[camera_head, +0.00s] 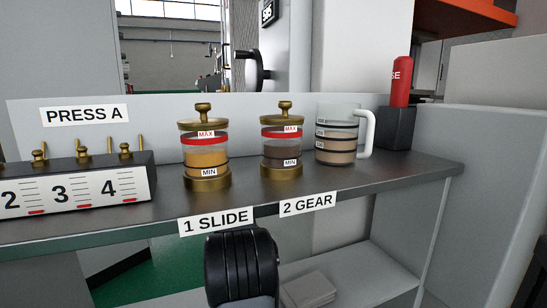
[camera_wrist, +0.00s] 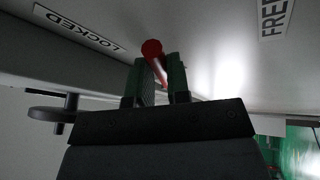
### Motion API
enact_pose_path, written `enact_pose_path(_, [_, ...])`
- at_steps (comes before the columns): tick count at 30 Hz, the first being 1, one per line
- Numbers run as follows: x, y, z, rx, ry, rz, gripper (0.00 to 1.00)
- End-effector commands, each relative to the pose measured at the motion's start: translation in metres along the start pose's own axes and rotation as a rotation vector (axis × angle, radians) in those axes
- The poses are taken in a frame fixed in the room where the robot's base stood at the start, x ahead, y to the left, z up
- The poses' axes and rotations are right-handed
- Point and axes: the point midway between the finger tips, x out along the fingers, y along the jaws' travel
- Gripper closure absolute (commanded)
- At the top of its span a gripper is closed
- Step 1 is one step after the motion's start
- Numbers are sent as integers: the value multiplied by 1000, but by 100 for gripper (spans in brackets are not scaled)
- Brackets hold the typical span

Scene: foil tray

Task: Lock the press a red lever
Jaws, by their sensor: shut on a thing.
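In the wrist view, the red lever (camera_wrist: 152,48) shows its round end and part of its shaft between the two dark green fingers of my gripper (camera_wrist: 161,80). The fingers are shut on it. A "LOCKED" label (camera_wrist: 75,27) lies to the upper left of the lever, and a "FREE" label (camera_wrist: 272,15) to the upper right. The lever stands between the two labels, apart from both. In the head view, the lever and my fingertips are not visible. A "PRESS A" label (camera_head: 84,115) is on the light panel at the left.
A dark round knob or handwheel (camera_wrist: 52,114) is left of my gripper in the wrist view. In the head view, the shelf (camera_head: 330,194) holds two brass-capped jars (camera_head: 206,158) (camera_head: 281,150), a measuring jug (camera_head: 337,145) and a red bottle (camera_head: 401,80). A numbered block (camera_head: 75,190) stands left.

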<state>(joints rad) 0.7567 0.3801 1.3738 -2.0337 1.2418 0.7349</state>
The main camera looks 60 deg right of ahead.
Motion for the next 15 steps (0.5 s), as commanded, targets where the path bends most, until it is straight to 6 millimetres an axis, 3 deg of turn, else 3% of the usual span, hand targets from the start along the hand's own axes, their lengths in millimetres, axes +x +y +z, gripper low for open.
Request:
enact_pose_path(3, [0,0,0,0,0,0,100])
enact_pose_path(12, [0,1,0,-2,0,-1,100])
enact_pose_path(15, [2,10,-4,-50,11,-25,100])
